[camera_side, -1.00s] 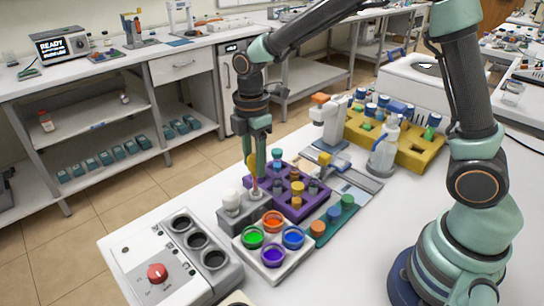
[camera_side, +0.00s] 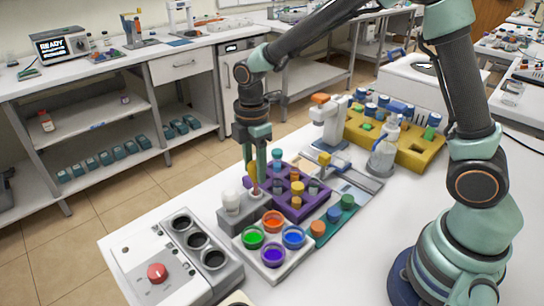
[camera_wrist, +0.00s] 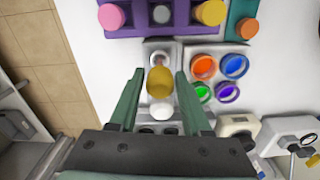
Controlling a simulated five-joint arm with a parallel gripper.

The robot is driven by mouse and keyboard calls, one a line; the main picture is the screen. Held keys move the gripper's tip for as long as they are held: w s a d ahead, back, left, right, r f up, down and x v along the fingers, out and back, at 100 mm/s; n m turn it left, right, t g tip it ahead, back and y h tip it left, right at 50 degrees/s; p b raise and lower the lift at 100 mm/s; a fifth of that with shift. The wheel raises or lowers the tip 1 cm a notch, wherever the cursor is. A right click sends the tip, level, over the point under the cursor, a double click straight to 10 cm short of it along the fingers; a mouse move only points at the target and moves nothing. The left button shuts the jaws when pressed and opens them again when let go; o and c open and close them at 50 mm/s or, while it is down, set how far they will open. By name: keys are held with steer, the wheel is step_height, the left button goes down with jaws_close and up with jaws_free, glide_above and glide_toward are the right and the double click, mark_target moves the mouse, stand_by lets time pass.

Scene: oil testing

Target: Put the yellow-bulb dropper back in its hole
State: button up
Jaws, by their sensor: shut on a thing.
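The yellow-bulb dropper (camera_side: 252,172) hangs upright in my gripper (camera_side: 256,178), just above the right part of the grey dropper holder (camera_side: 238,216). In the wrist view, the yellow bulb (camera_wrist: 160,83) is between the two green fingers of my gripper (camera_wrist: 157,76). I take my gripper as shut on the dropper. A white-bulb dropper (camera_side: 231,198) stands in the left part of the holder; its bulb also shows in the wrist view (camera_wrist: 162,108). The holder's round hole (camera_wrist: 160,58) shows in the wrist view just above the yellow bulb. I cannot tell whether the dropper's tip is in the hole.
A white tray with green, orange, blue and purple cups (camera_side: 273,262) sits close in front of the holder. A purple rack (camera_side: 310,206) with vials stands behind it. A grey device with a red knob (camera_side: 158,274) is at the front left.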

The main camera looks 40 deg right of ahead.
mark_target(255, 179)
steer(key=shift+f, duration=1.85)
stand_by(0.3)
stand_by(0.7)
steer(key=o, duration=0.8)
steer(key=shift+o, duration=0.2)
step_height(255, 179, up, 12)
steer(key=shift+f, duration=0.25)
steer(key=shift+s+d+r, duration=0.1)
steer(key=shift+d+r, duration=0.05)
steer(key=shift+r, duration=0.4)
steer(key=s+d+r+m+t, duration=0.2)
steer(key=s+d+m, duration=0.2)
steer(key=s+m, duration=0.2)
steer(key=s+d+r+m+t, duration=0.3)
steer(key=s+m, duration=0.3)
steer(key=m, duration=0.4)
steer(key=shift+s+d+t, duration=0.15)
steer(key=shift+d+t, duration=0.15)
steer(key=shift+d, duration=0.45)
